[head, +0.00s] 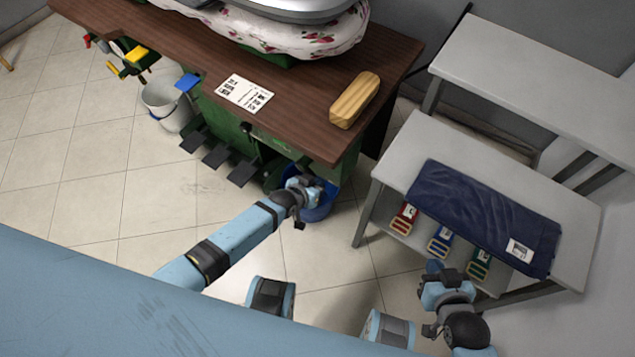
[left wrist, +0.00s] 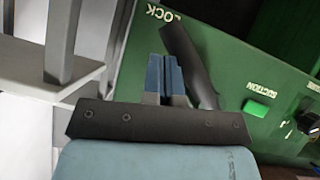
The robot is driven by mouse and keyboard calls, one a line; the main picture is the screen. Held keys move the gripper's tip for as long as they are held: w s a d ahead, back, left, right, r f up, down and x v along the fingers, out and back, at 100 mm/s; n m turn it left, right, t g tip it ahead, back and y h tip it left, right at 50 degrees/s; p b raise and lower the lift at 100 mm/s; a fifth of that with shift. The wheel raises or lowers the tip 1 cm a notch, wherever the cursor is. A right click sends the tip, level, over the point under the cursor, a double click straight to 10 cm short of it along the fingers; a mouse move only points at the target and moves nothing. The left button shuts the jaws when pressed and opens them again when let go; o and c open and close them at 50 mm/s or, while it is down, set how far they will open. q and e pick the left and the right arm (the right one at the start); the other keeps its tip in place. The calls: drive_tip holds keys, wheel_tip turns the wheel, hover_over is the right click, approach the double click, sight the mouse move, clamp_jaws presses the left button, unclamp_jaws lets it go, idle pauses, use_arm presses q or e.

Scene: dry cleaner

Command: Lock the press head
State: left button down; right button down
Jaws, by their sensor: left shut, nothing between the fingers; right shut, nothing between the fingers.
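The grey metal press head (head: 290,8) shows at the top of the head view, above a padded buck with a floral cover (head: 320,38). In the left wrist view a black lever (left wrist: 188,62) slants down the green panel beside the white LOCK label (left wrist: 163,13). My left gripper (left wrist: 165,78) is shut and empty, with its blue fingers just left of the lever; I cannot tell whether they touch it. In the head view this gripper (head: 308,185) is low at the right end of the press. My right gripper (head: 434,268) is shut and empty near the grey table.
A green SUCTION button (left wrist: 255,108) is right of the lever. A wooden block (head: 354,99) and printed card (head: 244,92) lie on the brown top (head: 190,45). A blue basin (head: 318,208) sits under my left gripper. Folded dark-blue cloth (head: 480,210) lies on the grey table (head: 405,150).

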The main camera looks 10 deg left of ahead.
use_arm(q)
drive_tip(key=shift+a+f, duration=0.1)
idle(0.6)
drive_tip(key=p+v, duration=0.2)
drive_tip(key=v, duration=1.1)
drive_tip(key=shift+s+r, duration=0.3)
